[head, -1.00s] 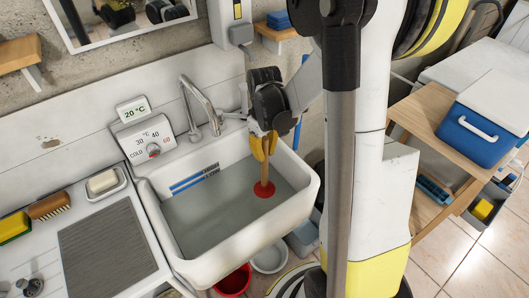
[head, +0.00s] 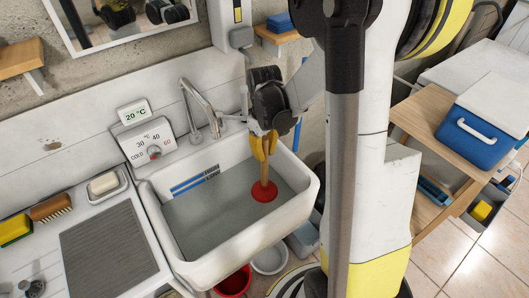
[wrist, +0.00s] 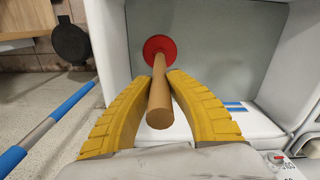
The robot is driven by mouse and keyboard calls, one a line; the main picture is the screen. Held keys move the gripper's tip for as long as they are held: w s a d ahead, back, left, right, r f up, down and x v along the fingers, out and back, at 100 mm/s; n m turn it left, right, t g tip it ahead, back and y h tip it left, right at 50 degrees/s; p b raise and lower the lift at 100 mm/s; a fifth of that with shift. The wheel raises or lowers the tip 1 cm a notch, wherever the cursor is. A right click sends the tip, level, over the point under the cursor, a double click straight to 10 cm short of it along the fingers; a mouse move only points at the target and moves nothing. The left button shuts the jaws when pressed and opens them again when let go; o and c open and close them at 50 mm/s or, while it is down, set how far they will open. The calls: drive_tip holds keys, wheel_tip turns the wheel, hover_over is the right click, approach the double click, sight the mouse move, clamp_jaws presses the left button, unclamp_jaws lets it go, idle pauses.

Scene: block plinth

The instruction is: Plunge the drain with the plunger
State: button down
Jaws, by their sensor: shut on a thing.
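The plunger has a wooden handle and a red cup (head: 264,191). It stands nearly upright in the white sink (head: 305,205), in the right part of the basin. My gripper (head: 263,146) is shut on the handle, with a yellow finger on each side. In the wrist view my gripper (wrist: 153,80) holds the handle (wrist: 160,105), and the red cup (wrist: 160,50) lies beyond the fingertips. Grey water (head: 205,217) covers the basin floor. The drain does not show; I cannot tell whether the cup is over it.
A tap (head: 201,105) and a temperature dial (head: 152,147) are behind the sink. A soap dish (head: 107,186), brush (head: 51,207) and sponge (head: 15,228) stand at the left. A red bucket (head: 234,281) and a white bowl (head: 269,262) are on the floor. A blue-striped pole (wrist: 55,120) is beside the sink.

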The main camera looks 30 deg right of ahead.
drive_tip(key=shift+f+b, duration=0.55)
drive_tip(key=shift+f, duration=0.05)
drive_tip(key=shift+r, duration=0.1)
idle(0.5)
drive_tip(key=shift+r+p, duration=0.45)
drive_tip(key=shift+r, duration=0.15)
wheel_tip(320, 180, up, 22)
drive_tip(key=p, duration=1.6)
drive_tip(key=shift+d, duration=0.1)
